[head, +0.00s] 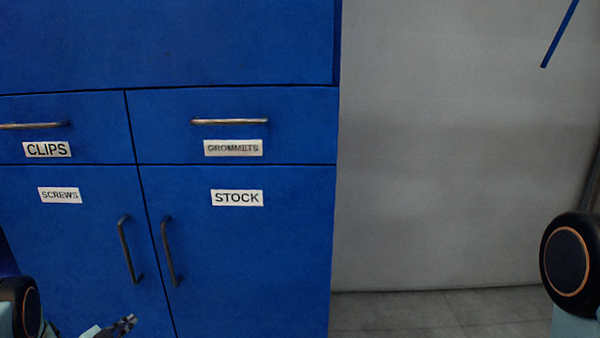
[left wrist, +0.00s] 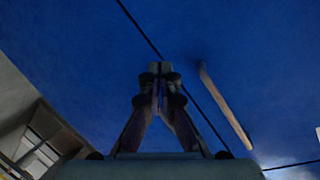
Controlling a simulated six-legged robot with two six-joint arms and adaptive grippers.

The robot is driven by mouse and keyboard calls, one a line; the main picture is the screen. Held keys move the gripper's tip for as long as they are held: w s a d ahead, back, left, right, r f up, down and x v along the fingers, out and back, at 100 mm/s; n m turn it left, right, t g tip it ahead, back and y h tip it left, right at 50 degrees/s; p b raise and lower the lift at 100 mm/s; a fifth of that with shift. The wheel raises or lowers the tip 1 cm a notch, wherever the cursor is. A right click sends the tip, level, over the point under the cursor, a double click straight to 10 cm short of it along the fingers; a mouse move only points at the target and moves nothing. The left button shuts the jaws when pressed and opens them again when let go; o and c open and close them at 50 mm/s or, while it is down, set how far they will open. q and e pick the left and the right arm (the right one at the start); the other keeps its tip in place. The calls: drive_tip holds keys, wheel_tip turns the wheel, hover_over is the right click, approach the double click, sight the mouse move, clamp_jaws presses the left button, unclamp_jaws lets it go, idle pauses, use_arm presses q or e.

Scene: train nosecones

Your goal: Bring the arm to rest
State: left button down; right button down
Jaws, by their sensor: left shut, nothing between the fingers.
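My left gripper (head: 125,325) shows at the bottom left of the head view, in front of the lower part of the blue cabinet (head: 230,270). It is shut and empty; in the left wrist view its fingers (left wrist: 160,72) meet at the tips. In that view the blue cabinet front fills most of the background, with a door handle (left wrist: 226,105) right of the fingers and apart from them. My right gripper is not in view; only a dark round joint of my right arm shows at the right edge of the head view.
The cabinet has two drawers labelled CLIPS (head: 47,149) and GROMMETS (head: 233,148), and two doors labelled SCREWS (head: 60,195) and STOCK (head: 237,198). All look closed. Upright handles stand out from the doors. A grey wall (head: 460,150) and bare floor (head: 430,312) lie to the right.

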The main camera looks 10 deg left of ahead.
use_arm(q)
drive_tip(key=s+d+f+n+g+p, duration=0.1)
drive_tip(key=s+d+f+n+g, duration=0.35)
drive_tip(key=s+d, duration=0.5)
drive_tip(key=s+d+f+n+g+p, duration=0.2)
drive_tip(key=s+d+f+n+g, duration=0.25)
drive_tip(key=s+d, duration=0.5)
drive_tip(key=s+d+r+g+h+p, duration=0.1)
drive_tip(key=s+d+r+g, duration=0.15)
drive_tip(key=s+d, duration=0.45)
drive_tip(key=s+d+r+g+p, duration=0.15)
drive_tip(key=s+d+r, duration=0.3)
drive_tip(key=s, duration=0.45)
drive_tip(key=s+d+r+m+g+p, duration=0.1)
drive_tip(key=s+d+r, duration=0.1)
drive_tip(key=r, duration=0.5)
drive_tip(key=shift+s+d+r, duration=0.15)
drive_tip(key=shift+s+r, duration=0.1)
drive_tip(key=shift+s, duration=0.45)
